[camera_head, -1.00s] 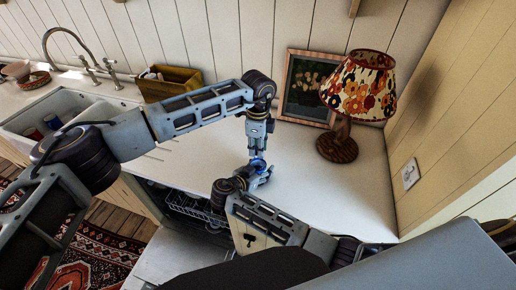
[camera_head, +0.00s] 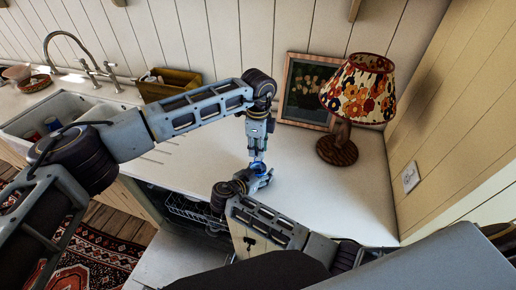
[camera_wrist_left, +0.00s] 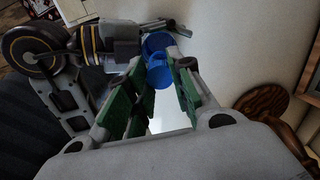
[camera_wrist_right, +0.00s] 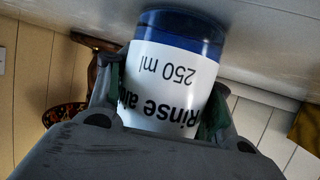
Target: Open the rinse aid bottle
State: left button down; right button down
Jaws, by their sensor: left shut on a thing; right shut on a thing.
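The rinse aid bottle (camera_wrist_right: 172,90) is white with black lettering and a blue band; it fills the middle of the right wrist view, between the right fingers. My right gripper (camera_head: 264,180) is shut on its body, low over the counter. My left gripper (camera_head: 257,160) points down from above and is shut on a small blue piece, apparently the cap (camera_wrist_left: 160,75). A wider blue round part (camera_wrist_left: 157,44) shows just beyond it in the left wrist view. Whether the two blue parts touch or are apart, I cannot tell. The bottle's upper end is hidden in the right wrist view.
A floral lamp (camera_head: 358,90) and a framed picture (camera_head: 306,90) stand at the back right of the white counter (camera_head: 330,190). A wooden box (camera_head: 168,84) and the sink (camera_head: 62,108) are at the left. An open dishwasher rack (camera_head: 190,210) lies below the counter's front edge.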

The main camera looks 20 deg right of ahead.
pick_arm(q)
jog(key=shift+r, duration=1.8)
pick_arm(e)
jog(key=shift+c, duration=2.4)
grip_release()
jog(key=shift+a, duration=0.1)
jog(key=shift+v, duration=5.9)
